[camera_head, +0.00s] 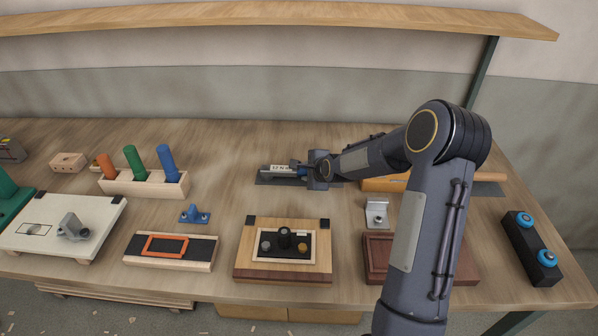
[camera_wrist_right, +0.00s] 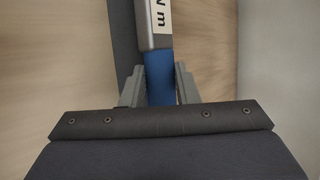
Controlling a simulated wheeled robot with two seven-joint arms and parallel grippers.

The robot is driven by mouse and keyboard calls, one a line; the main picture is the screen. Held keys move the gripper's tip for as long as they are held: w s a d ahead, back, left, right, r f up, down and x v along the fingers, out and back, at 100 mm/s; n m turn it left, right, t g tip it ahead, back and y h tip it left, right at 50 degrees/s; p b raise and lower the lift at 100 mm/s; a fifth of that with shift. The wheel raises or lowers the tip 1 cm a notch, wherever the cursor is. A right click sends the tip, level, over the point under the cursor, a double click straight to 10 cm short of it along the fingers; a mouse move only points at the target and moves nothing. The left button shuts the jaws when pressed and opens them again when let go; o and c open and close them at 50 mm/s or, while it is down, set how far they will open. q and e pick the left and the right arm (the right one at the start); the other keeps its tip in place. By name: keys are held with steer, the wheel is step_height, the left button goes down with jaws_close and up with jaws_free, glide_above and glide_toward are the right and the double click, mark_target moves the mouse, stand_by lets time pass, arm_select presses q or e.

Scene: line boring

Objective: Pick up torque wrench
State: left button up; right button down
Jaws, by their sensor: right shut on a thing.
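The torque wrench (camera_wrist_right: 153,35) has a silver-grey body with a white label reading "N m" and a blue part. In the right wrist view my right gripper (camera_wrist_right: 159,85) has a finger on each side of the blue part (camera_wrist_right: 160,75) and is shut on it. In the head view the wrench (camera_head: 283,169) shows at the back middle of the table, over a dark mat (camera_head: 265,180). My right gripper (camera_head: 303,169) is at its right end and hides part of it. I cannot tell whether the wrench touches the mat. My left gripper is not in view.
A rack (camera_head: 143,184) with coloured handles stands to the left. A wooden board (camera_head: 247,264) with black parts is in front. A small blue part (camera_head: 194,214) lies between them. A black block (camera_head: 531,249) with blue knobs is at the right edge. A shelf (camera_head: 270,14) runs above.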

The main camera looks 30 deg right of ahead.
steer(key=shift+r, duration=0.1)
steer(key=shift+r, duration=0.45)
step_height(320, 180, up, 2)
steer(key=shift+r, duration=0.15)
steer(key=s+a+r+p, duration=0.4)
steer(key=s+a+r, duration=0.5)
steer(key=a, duration=0.1)
steer(key=shift+s+r+p, duration=0.3)
steer(key=shift+r+p, duration=0.05)
steer(key=shift+r, duration=0.1)
